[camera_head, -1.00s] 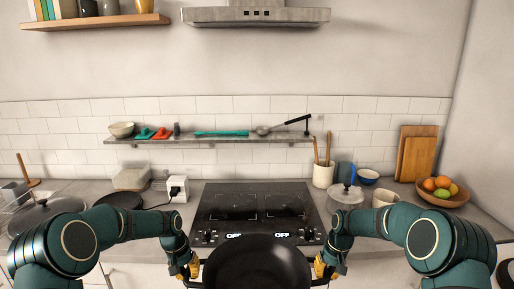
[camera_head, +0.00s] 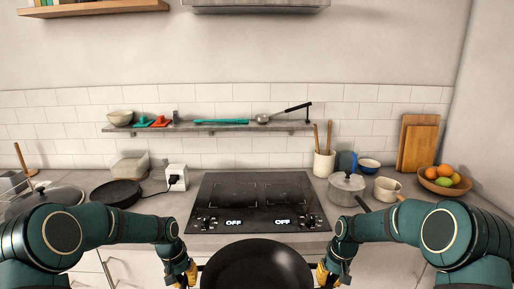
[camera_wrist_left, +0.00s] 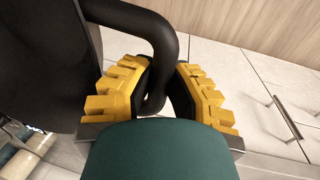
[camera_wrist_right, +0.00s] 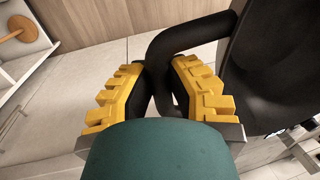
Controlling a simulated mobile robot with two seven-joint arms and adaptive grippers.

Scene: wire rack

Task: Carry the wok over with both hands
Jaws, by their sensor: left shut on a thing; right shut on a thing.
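The black wok (camera_head: 257,264) is at the bottom middle of the head view, in front of the counter edge and below the cooktop (camera_head: 258,203). My left gripper (camera_head: 188,277) is at the wok's left side. In the left wrist view its yellow fingers (camera_wrist_left: 160,95) are shut on a black loop handle (camera_wrist_left: 150,22). My right gripper (camera_head: 323,275) is at the wok's right side. In the right wrist view its yellow fingers (camera_wrist_right: 158,95) are shut on the other loop handle (camera_wrist_right: 190,35). The wok's lower part is cut off by the frame.
The cooktop is bare, with two lit OFF displays. A lidded pot (camera_head: 346,189) and a small pot (camera_head: 387,189) stand to its right. A black pan (camera_head: 116,194) and a white box with a plug (camera_head: 177,178) stand to its left. A wall shelf (camera_head: 210,127) runs behind.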

